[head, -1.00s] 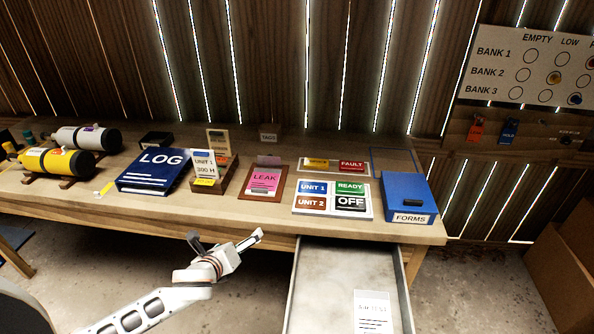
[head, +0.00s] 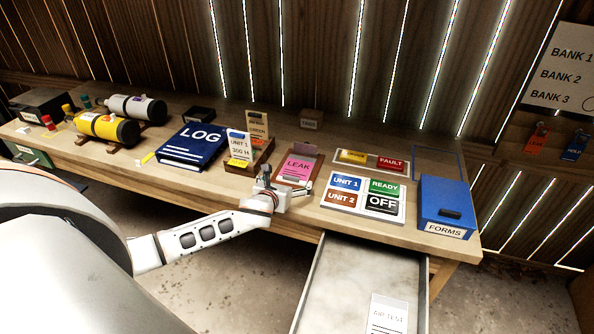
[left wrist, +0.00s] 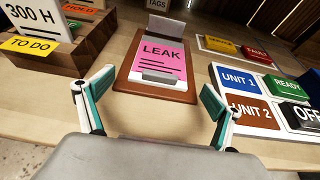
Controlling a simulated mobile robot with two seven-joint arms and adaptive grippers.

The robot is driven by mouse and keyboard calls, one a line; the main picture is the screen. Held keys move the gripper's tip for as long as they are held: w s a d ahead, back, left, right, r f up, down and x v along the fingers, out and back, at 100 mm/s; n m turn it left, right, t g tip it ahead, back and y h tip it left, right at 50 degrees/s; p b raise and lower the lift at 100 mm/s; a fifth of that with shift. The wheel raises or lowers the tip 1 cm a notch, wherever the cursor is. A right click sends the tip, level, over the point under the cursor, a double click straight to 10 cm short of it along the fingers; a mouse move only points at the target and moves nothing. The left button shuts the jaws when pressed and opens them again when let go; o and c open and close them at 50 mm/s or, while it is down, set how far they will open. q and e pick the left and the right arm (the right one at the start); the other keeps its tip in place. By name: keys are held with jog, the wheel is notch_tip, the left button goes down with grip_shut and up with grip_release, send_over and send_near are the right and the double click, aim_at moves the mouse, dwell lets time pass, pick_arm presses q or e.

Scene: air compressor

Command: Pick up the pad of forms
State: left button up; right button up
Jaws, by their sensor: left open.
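A white pad (head: 387,314) with print that seems to read "AIR TEST" lies in the open drawer (head: 330,285), cut off by the bottom edge of the head view. A blue box labelled FORMS (head: 446,205) stands at the bench's right end; its inside is hidden. My left gripper (head: 287,184) is open and empty at the bench's front edge, just before the clipboard with the pink LEAK sheet (head: 297,168). In the left wrist view the LEAK sheet (left wrist: 158,52) lies ahead, between and beyond the open fingers (left wrist: 157,90). My right gripper is not in view.
On the bench (head: 225,183) are a blue LOG binder (head: 192,146), a wooden card holder (head: 247,163), a UNIT sign board (head: 363,197), and yellow (head: 103,125) and grey (head: 137,107) cylinders. The drawer juts out below the bench front.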

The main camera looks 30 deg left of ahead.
pick_arm(q)
jog(key=shift+x, duration=0.9)
jog(key=c, duration=2.3)
jog(key=shift+s, duration=0.1)
